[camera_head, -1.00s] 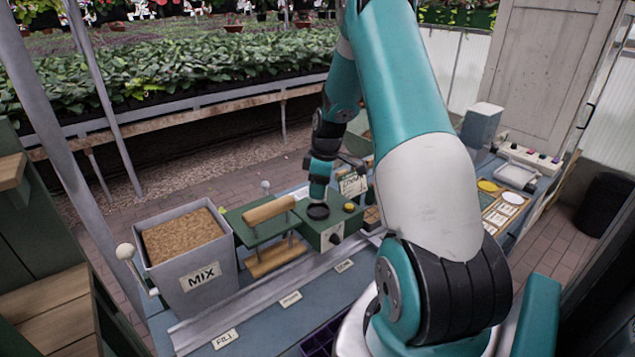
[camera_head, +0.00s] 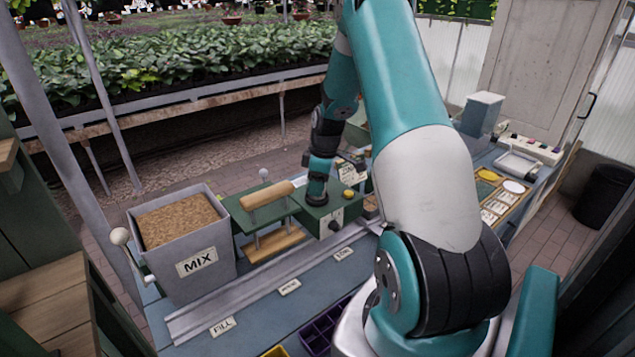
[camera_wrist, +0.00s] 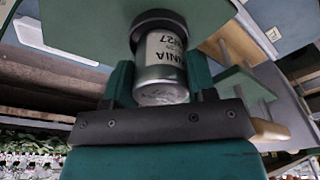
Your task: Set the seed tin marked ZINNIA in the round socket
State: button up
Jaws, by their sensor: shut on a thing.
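The ZINNIA seed tin (camera_wrist: 165,62) is a silver can with a pale label. Only the end of the name and "27" are readable in the wrist view. My gripper (camera_wrist: 160,80) is shut on it, with a teal finger on each side. The tin's far end is at the dark round socket (camera_wrist: 158,18) and seems to enter its ring; how deep it sits I cannot tell. In the head view my gripper (camera_head: 317,190) is right over the green box (camera_head: 333,215). The tin is hidden there.
A green press with wooden handles (camera_head: 268,203) and a grey MIX bin (camera_head: 190,245) stand to the left. A metal rail (camera_head: 260,280) runs in front.

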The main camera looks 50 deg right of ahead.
jog(key=shift+f+b, duration=0.5)
jog(key=shift+f, duration=0.25)
dwell(0.8)
jog(key=o, duration=1.4)
jog(key=shift+c, duration=0.2)
jog(key=shift+r, duration=0.1)
jog(key=shift+r+p, duration=2.85)
jog(key=shift+r, duration=1.15)
